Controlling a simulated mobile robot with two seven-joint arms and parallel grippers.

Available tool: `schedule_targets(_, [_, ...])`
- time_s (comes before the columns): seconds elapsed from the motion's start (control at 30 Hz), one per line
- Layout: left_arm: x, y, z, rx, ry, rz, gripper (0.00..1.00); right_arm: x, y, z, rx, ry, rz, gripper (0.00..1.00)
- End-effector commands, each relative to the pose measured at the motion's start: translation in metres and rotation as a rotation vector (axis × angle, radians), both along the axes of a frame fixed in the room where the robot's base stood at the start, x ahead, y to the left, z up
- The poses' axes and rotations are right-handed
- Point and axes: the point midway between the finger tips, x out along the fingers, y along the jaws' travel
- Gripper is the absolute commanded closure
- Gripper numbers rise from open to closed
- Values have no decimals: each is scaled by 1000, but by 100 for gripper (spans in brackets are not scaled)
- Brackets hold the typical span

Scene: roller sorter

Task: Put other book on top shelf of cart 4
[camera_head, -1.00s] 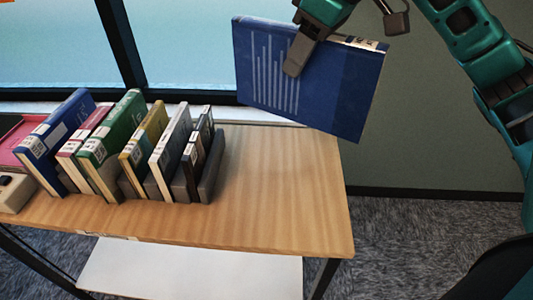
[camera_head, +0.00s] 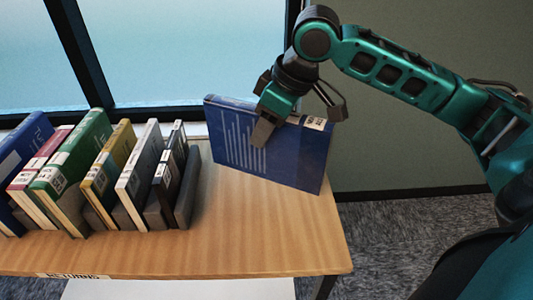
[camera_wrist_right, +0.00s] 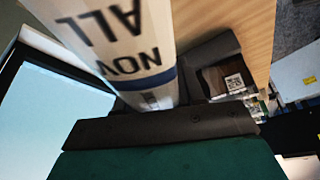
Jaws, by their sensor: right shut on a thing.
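My right gripper (camera_head: 264,132) is shut on a blue book (camera_head: 305,165) with pale vertical stripes on its cover. The book is tilted and held above the right part of the wooden table top (camera_head: 270,235). In the right wrist view the held book's white spine label (camera_wrist_right: 125,35) fills the upper middle between the fingers, with lettering upside down. My left gripper is not in view. I see no shelf marked as cart 4 in the head view.
Several books stand leaning in a row on the left of the table, among them a green book (camera_head: 85,150) and a yellow book (camera_head: 110,165). A "RETURNS" label (camera_head: 73,276) is on the table's front edge. The table's right part is bare. A window is behind.

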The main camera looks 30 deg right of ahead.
Motion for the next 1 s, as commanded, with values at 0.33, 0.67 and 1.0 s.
schedule_targets(0.33, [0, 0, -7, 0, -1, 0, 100, 0, 0, -28, 1, -2, -1, 100])
schedule_targets(0.67, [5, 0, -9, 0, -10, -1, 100, 1, 0, -51, 2, -6, -1, 100])
schedule_targets(1.0, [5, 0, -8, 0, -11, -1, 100, 0, 0, -55, 0, -2, 0, 52])
